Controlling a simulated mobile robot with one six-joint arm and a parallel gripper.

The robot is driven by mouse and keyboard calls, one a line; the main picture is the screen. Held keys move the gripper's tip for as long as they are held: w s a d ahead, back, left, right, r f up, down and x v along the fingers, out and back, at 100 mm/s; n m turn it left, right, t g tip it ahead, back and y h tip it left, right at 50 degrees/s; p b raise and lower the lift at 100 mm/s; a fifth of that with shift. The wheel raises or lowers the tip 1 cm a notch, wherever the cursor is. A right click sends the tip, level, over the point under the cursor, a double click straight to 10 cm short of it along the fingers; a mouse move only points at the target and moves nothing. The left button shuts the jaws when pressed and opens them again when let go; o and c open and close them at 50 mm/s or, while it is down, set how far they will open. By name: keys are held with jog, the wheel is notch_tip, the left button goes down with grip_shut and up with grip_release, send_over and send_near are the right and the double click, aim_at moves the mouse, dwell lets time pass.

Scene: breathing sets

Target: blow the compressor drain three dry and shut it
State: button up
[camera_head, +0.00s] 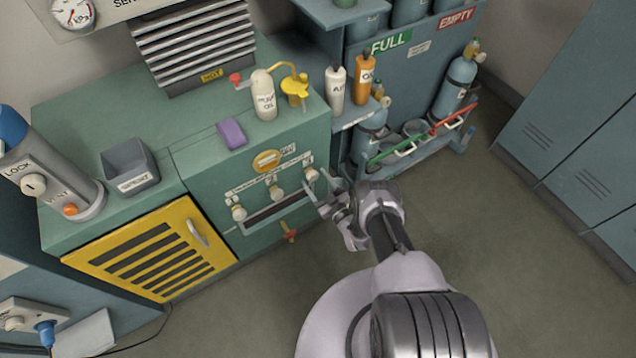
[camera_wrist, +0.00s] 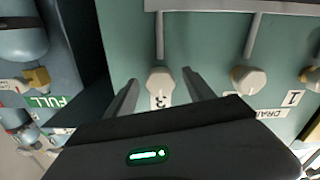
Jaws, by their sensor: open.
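The compressor's green front panel carries a row of three pale drain knobs above a dark slot. Drain three is the knob at the right end of the row (camera_head: 311,174), beside my gripper (camera_head: 328,196). In the wrist view the drain three knob (camera_wrist: 160,81) sits between the two fingers of my gripper (camera_wrist: 158,90), with the label "3" below it. The fingers are open, one on each side, with gaps to the knob. The middle drain knob (camera_wrist: 248,80) is to the right in that view. Whether drain three is open or shut cannot be told.
A red-and-yellow valve handle (camera_head: 289,233) is low on the panel. A yellow grille door (camera_head: 150,250) is at left. Bottles, a purple block (camera_head: 231,134) and a grey bin (camera_head: 129,168) stand on top. A cylinder rack (camera_head: 420,135) is close on the right. Floor beyond is clear.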

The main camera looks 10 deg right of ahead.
jog(key=v, duration=1.7)
jog(key=shift+s+b, duration=0.2)
jog(key=shift+b, duration=0.25)
